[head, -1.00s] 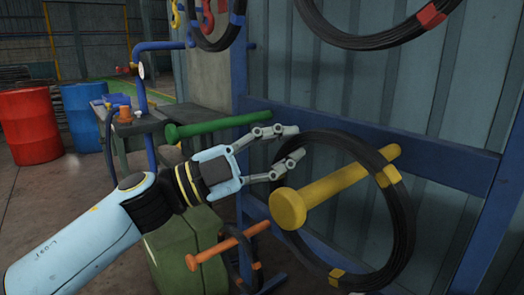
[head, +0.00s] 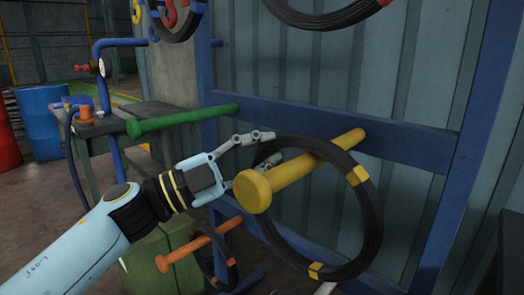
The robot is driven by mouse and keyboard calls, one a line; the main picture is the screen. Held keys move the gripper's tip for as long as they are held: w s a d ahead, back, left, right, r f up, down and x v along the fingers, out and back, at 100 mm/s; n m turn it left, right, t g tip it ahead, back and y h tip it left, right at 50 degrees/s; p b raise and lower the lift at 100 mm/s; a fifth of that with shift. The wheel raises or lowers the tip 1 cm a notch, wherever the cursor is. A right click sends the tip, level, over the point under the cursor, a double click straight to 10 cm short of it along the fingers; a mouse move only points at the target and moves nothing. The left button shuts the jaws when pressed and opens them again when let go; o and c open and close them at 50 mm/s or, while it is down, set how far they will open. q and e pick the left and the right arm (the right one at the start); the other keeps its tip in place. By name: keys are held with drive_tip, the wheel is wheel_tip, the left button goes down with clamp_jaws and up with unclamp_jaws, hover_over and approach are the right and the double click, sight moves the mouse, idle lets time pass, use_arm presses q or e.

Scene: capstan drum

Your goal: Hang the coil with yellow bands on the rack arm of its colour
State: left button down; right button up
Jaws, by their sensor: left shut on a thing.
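The black coil with yellow bands (head: 372,226) hangs in the air around the yellow rack arm (head: 296,169). The arm's round end cap (head: 252,191) sticks out in front of the ring, and the ring's upper right crosses the arm nearer the wall. One yellow band is at the coil's right and one at its bottom. My left gripper (head: 268,147) is shut on the coil's upper left edge, above and behind the end cap. One fingertip is partly hidden by the coil and arm. Whether the coil's top rests on the arm is hard to tell. My right gripper is out of view.
A green rack arm (head: 182,121) lies left of my left gripper. An orange rack arm (head: 198,244) is lower, with a dark coil behind it. A coil with a red band (head: 322,17) hangs above. The blue rack frame (head: 420,152) crosses behind.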

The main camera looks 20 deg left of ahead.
use_arm(q)
drive_tip(key=shift+f, duration=0.25)
idle(0.3)
drive_tip(key=c, duration=1.2)
unclamp_jaws()
drive_tip(key=shift+o, duration=0.3)
drive_tip(key=shift+f, duration=0.15)
drive_tip(key=v, duration=1.2)
drive_tip(key=s+a+p, duration=0.2)
drive_tip(key=s+p, duration=0.3)
drive_tip(key=s, duration=0.1)
drive_tip(key=shift+s+a, duration=0.3)
drive_tip(key=shift+s, duration=0.1)
